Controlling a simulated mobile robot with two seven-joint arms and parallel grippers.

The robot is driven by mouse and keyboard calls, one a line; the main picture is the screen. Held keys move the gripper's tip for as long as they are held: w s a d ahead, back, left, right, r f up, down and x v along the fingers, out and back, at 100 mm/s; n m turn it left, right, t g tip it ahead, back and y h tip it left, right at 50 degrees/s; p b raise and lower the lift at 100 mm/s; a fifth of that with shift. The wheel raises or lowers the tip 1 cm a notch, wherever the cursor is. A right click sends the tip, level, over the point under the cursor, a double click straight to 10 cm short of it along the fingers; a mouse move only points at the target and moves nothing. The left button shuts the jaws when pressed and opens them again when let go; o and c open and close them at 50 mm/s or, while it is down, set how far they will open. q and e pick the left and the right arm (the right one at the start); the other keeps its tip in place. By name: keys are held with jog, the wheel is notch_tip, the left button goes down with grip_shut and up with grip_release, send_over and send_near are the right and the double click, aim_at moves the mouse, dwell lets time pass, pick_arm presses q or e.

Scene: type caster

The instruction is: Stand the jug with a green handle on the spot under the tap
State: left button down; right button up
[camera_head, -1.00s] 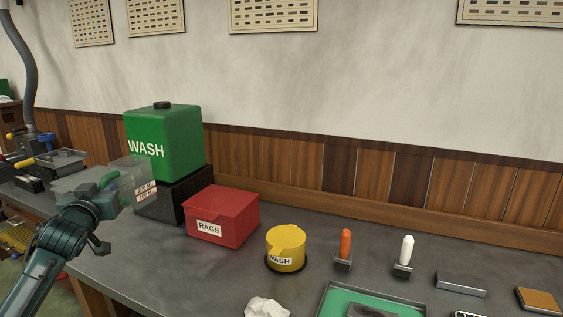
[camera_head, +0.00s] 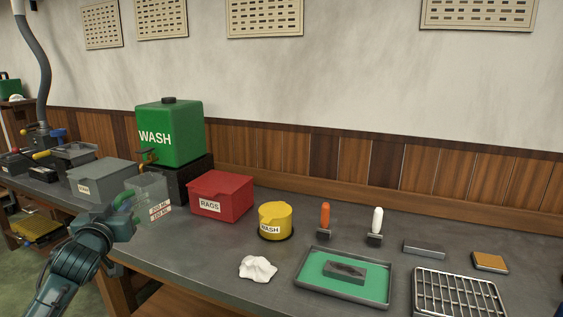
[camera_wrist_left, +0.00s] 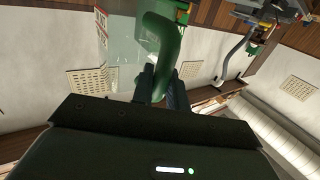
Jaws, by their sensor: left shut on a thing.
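The clear jug (camera_head: 153,193) has a green handle (camera_head: 122,200) and a white label with red marks. It is upright in front of the black block under the green WASH tank (camera_head: 170,133). The tank's tap (camera_head: 148,158) shows just above the jug's rim. My left gripper (camera_head: 119,212) is shut on the green handle. In the left wrist view, the fingers (camera_wrist_left: 160,84) close around the handle (camera_wrist_left: 168,50), with the clear wall of the jug (camera_wrist_left: 122,45) beyond. I cannot tell whether the jug's base touches the bench. The spot under the tap is not distinguishable. My right gripper is not in view.
A red RAGS box (camera_head: 221,197) stands right of the tank, then a yellow WASH pot (camera_head: 275,221). A grey lidded bin (camera_head: 100,182) is close left of the jug. A white crumpled rag (camera_head: 257,268) and a green-lined tray (camera_head: 310,282) lie nearer the front.

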aim_at(148, 223)
pick_arm(q)
jog(key=shift+m+h, duration=0.5)
jog(key=shift+h, duration=0.3)
jog(key=d+f, duration=0.1)
jog(key=s+d+f, duration=0.1)
jog(key=d+f, duration=0.1)
jog(key=s+d+f, duration=0.1)
jog(key=d+f, duration=0.1)
jog(key=shift+s+d, duration=0.1)
jog(key=shift+s, duration=0.1)
jog(key=s+d+f+m+h, duration=0.1)
jog(key=s+d+f+h, duration=0.1)
jog(key=s+d+f, duration=0.5)
jog(key=s+d, duration=0.2)
jog(key=s, duration=0.5)
jog(key=s+d+r+y+p, duration=0.1)
jog(key=s+d, duration=0.2)
jog(key=s, duration=0.5)
jog(key=shift+s+r+n+p, duration=0.2)
jog(key=shift+s+n+p, duration=0.05)
jog(key=shift+n+p, duration=0.05)
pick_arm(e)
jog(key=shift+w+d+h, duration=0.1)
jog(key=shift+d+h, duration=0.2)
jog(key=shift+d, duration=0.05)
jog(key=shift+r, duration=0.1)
pick_arm(q)
jog(key=shift+w, duration=0.1)
